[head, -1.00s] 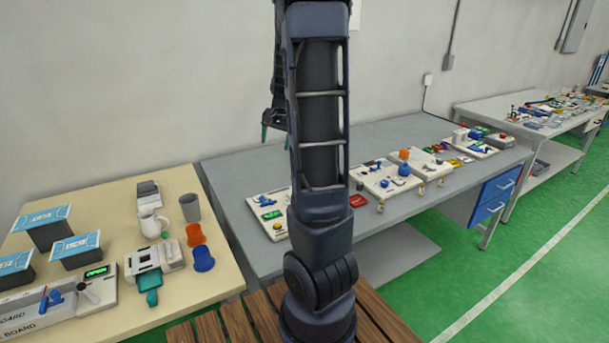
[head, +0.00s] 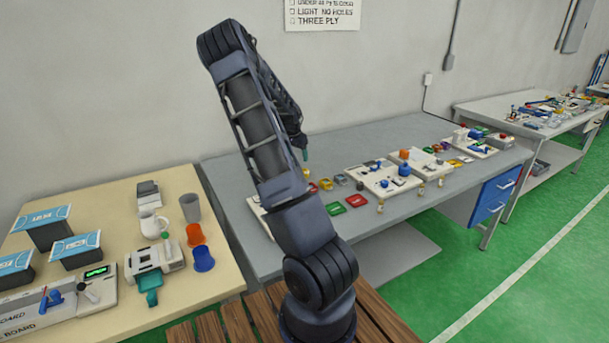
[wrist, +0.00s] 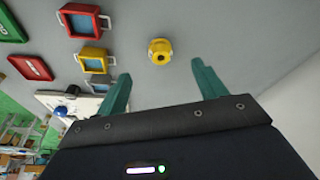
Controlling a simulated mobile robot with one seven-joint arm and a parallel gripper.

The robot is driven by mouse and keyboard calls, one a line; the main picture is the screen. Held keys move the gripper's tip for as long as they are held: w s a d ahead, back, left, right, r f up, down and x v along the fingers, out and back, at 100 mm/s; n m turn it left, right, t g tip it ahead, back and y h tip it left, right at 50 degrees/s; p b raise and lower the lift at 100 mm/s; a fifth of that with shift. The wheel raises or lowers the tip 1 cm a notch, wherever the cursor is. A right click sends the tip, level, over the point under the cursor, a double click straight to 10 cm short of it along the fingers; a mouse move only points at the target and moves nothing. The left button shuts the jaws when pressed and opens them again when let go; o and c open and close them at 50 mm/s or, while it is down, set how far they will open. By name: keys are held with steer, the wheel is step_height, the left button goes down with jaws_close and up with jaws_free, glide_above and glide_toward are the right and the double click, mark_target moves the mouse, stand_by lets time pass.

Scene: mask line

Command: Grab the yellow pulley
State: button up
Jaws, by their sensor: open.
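The yellow pulley (wrist: 160,51), a small round piece with a dark centre hole, lies on the grey table (wrist: 220,40) in the wrist view. My gripper (wrist: 161,72) is open and empty, with its two teal fingers apart. The pulley shows between and just beyond the fingertips, not touching them. In the head view a teal fingertip of my gripper (head: 305,155) shows just past my arm, above the table. A small yellow-orange thing beside my arm there is too hidden to name surely.
In the wrist view a yellow tray (wrist: 94,61), a red tray (wrist: 81,20) and a blue-grey tray lie left of the pulley. In the head view a white board with blue parts (head: 385,178) stands to the right. The table right of the pulley looks clear.

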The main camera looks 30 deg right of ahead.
steer(key=x, duration=0.5)
steer(key=shift+w+d+f, duration=0.25)
steer(key=shift+d+f, duration=0.05)
steer(key=shift+d, duration=0.1)
steer(key=x, duration=0.2)
steer(key=d+x, duration=0.1)
steer(key=x, duration=0.1)
steer(key=shift+w+d+f, duration=0.1)
steer(key=shift+d+f, duration=0.1)
steer(key=shift+f, duration=0.5)
steer(key=c, duration=1.1)
